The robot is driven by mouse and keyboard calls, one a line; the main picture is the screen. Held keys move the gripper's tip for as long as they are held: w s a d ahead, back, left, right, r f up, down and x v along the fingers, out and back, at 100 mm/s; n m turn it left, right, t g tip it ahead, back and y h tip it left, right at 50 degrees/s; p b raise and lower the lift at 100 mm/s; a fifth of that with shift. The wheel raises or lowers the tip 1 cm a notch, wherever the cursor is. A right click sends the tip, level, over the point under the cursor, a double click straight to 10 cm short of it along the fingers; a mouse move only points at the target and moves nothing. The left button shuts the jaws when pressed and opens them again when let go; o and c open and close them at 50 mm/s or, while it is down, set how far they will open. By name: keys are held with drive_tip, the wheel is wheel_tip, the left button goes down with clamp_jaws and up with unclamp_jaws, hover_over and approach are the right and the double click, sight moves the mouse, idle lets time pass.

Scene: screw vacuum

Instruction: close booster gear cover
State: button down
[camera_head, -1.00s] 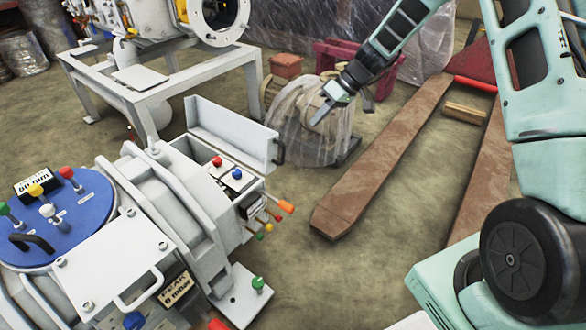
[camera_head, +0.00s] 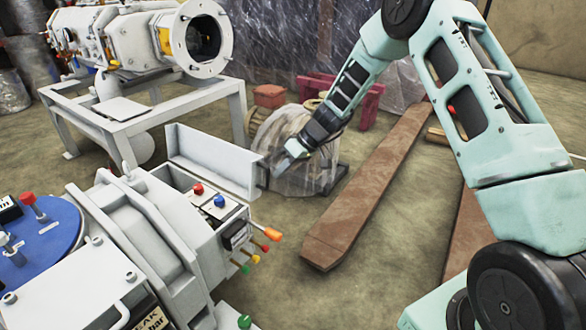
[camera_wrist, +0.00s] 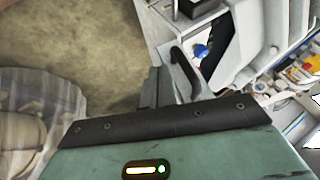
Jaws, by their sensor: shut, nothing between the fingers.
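The booster gear cover (camera_head: 210,162) is a white-grey, box-edged lid standing open at the back of the white machine housing (camera_head: 190,235). The opening shows red and blue knobs on top of the gear box. A dark handle (camera_head: 261,174) sits on the cover's right end; it also shows in the wrist view as a black bar (camera_wrist: 186,72). My gripper (camera_head: 277,168) is just right of that handle, shut and empty. In the wrist view my fingers (camera_wrist: 162,85) lie close beside the handle. I cannot tell whether they touch it.
A plastic-wrapped round object (camera_head: 310,155) stands behind my gripper. Brown forks (camera_head: 365,200) lie on the floor to the right. A white frame (camera_head: 150,120) carries another machine at the back left. Coloured levers (camera_head: 270,234) stick out from the housing's front right. Bare floor lies between housing and forks.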

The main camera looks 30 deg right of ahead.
drive_tip(key=shift+s+a+r, duration=0.1)
drive_tip(key=shift+s+a, duration=0.15)
drive_tip(key=shift+a, duration=0.4)
drive_tip(key=shift+s+a+r+h+b, duration=0.15)
drive_tip(key=shift+a+r+h+b, duration=0.1)
drive_tip(key=shift+h+b, duration=0.1)
